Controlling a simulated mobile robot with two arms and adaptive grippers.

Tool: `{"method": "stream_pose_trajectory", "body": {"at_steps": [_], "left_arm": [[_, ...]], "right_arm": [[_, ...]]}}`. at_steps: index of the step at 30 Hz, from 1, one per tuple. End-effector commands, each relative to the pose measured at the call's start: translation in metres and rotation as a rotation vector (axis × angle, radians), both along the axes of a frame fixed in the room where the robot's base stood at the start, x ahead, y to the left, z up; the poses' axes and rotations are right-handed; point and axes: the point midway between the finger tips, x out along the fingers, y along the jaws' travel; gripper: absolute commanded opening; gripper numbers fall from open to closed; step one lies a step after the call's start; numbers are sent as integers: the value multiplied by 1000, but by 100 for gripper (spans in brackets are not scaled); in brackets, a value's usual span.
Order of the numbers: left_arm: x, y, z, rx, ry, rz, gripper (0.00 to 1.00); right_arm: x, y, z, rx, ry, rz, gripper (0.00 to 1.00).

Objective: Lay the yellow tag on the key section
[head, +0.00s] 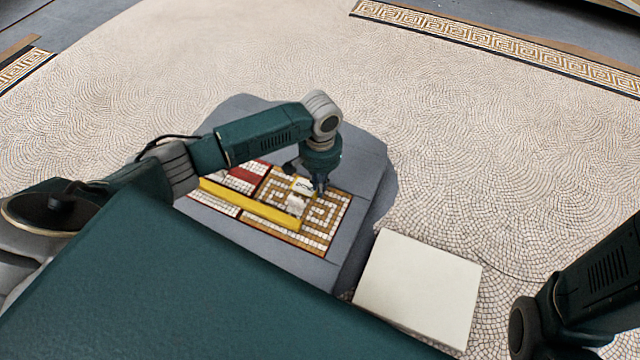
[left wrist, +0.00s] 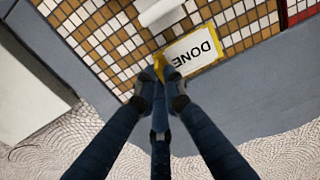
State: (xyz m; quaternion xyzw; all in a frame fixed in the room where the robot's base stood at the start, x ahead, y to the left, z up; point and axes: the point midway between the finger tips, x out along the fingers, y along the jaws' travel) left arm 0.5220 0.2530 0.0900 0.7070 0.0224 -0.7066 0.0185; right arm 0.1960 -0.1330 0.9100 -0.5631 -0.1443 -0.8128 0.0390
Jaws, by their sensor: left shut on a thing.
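The yellow tag (head: 304,184) has a yellow edge and a white face with dark letters. In the left wrist view the tag (left wrist: 196,50) reads "DONE". My left gripper (head: 320,187) is shut on its yellow edge, and the fingertips (left wrist: 162,72) cover one end. The tag is over the key section (head: 333,213), a brown and white mosaic with a Greek key pattern, near its far edge. I cannot tell whether the tag touches the tiles. The key section also shows in the left wrist view (left wrist: 105,45). My right gripper is out of view.
A white roll-like piece (head: 296,203) lies on the key section beside the tag. The panels rest on a grey slab (head: 350,165). A pale block (head: 420,285) stands at the right.

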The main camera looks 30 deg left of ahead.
Motion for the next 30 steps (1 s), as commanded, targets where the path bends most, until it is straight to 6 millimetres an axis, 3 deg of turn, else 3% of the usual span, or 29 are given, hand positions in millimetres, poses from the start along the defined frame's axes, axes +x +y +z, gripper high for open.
{"method": "stream_pose_trajectory", "body": {"at_steps": [1,3,14,21,24,30], "left_arm": [[0,0,0,0,0,0,15],[0,0,0,0,0,0,28],[1,0,3,-1,-2,-1,28],[1,-1,51,-2,-2,-1,28],[0,0,72,-1,-1,-1,28],[0,-1,106,-1,0,0,28]], "right_arm": [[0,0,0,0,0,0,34],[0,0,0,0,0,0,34],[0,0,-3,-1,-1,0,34],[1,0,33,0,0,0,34],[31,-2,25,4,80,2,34],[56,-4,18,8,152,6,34]]}}
